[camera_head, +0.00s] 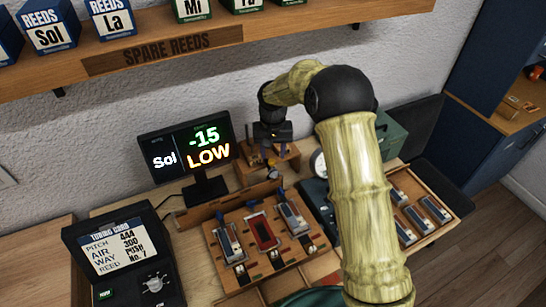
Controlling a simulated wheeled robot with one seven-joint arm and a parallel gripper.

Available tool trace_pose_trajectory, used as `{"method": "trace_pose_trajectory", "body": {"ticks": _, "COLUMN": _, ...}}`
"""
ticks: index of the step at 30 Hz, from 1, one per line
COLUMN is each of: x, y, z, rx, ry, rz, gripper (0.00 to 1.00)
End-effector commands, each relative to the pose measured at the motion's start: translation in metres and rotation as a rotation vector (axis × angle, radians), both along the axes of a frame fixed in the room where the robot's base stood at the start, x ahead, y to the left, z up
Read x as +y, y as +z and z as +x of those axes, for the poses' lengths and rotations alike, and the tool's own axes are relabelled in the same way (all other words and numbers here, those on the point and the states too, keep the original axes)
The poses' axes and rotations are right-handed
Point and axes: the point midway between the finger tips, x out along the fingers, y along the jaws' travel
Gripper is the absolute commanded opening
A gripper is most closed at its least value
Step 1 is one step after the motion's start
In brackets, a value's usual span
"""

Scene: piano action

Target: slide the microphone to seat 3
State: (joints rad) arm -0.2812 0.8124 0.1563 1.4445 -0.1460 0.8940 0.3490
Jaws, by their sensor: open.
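My gripper (270,152) points down in the middle of the view, above a small wooden stand (245,172) behind the reed board. Its jaws are open, and I see nothing held between them. A small pale rounded thing (273,174) just below the gripper may be the microphone; it is too small to be sure, and I cannot tell if the gripper touches it. The wooden board (218,262) carries a red-framed plate (263,232) between two blue-grey ones (229,243) (292,217). Seat numbers are not readable.
A display (188,152) reads "Sol -15 LOW" to the left. A tuning card panel (118,245) stands front left. A tray (438,236) of metal pieces lies right, partly behind my arm. A shelf (235,35) with reed boxes hangs above.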

Motion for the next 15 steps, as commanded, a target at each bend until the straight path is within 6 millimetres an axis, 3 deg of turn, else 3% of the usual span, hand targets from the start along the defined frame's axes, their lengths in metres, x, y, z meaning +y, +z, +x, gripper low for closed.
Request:
{"method": "trace_pose_trajectory", "body": {"ticks": 9, "x": 0.0, "y": 0.062, "z": 0.001, "rx": -0.006, "ry": 0.0, "rz": 0.002, "gripper": 0.43}}
{"method": "trace_pose_trajectory", "body": {"ticks": 15, "x": 0.0, "y": 0.089, "z": 0.001, "rx": -0.004, "ry": 0.0, "rz": 0.001, "gripper": 0.43}}
